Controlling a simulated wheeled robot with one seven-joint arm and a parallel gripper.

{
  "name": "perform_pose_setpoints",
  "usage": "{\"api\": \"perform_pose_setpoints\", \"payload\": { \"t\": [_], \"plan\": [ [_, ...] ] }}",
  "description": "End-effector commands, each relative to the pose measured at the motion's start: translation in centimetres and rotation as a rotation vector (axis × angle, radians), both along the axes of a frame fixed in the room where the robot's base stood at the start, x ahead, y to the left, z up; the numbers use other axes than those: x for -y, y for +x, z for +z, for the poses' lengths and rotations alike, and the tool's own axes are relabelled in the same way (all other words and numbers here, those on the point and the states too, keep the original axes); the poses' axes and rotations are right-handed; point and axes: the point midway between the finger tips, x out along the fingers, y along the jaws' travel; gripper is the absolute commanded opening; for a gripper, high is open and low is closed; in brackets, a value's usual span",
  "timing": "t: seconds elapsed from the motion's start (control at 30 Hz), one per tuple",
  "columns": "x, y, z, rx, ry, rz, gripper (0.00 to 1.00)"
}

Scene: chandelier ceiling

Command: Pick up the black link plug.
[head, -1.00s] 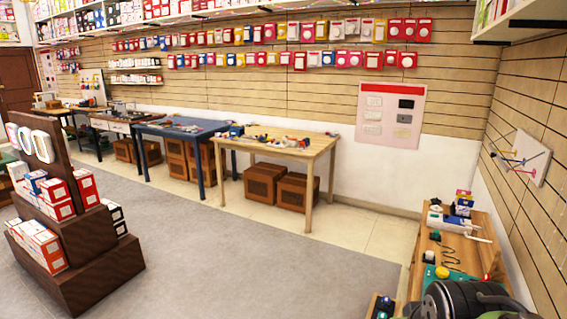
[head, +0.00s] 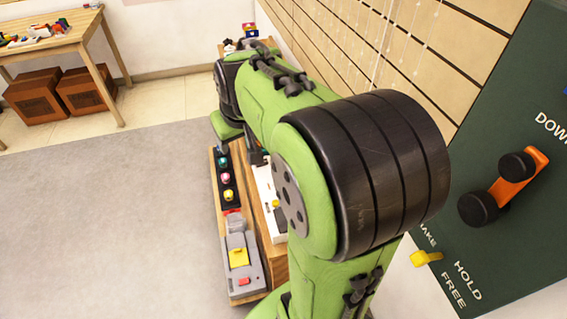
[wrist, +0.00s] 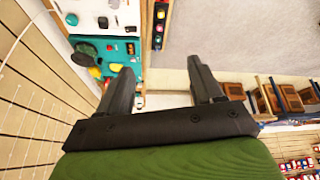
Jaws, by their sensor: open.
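In the wrist view my gripper (wrist: 160,65) is open, with its two dark fingers apart and nothing between them. Its fingers point toward the bench edge and the floor beyond. A teal board (wrist: 118,70) lies to the upper left of the fingers and carries several dark parts. I cannot tell which dark part, if any, is the black link plug. In the head view my green arm hides much of the bench, and the fingers cannot be made out.
A wooden bench (head: 268,281) runs along the slatted wall. It holds a strip of coloured buttons (head: 227,175), a grey device with a yellow part (head: 240,258) and a white panel (head: 268,200). A dark green lever board (head: 500,120) stands right. Open floor (head: 120,220) lies left.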

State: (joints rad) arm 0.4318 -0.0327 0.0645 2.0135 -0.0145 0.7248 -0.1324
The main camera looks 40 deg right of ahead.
Motion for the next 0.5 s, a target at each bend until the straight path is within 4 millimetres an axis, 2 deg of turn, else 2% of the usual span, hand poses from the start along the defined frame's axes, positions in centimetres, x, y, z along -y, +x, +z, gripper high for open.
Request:
{"api": "perform_pose_setpoints", "payload": {
  "t": [0.03, 0.1, 0.17, 0.2, 0.3, 0.4, 0.5],
  "plan": [
    [3.0, 1.7, -2.8, -0.014, 0.008, -0.041, 0.66],
    [7.1, 3.7, -5.8, -0.022, 0.015, -0.084, 0.66],
    [10.6, 5.0, -8.7, -0.025, 0.023, -0.123, 0.66],
    [13.1, 5.5, -10.8, -0.027, 0.03, -0.149, 0.66],
    [18.5, 6.0, -15.7, -0.025, 0.046, -0.208, 0.66],
    [22.1, 5.8, -19.3, -0.021, 0.058, -0.248, 0.66],
    [23.7, 5.6, -20.9, -0.018, 0.062, -0.268, 0.66]
  ]
}}
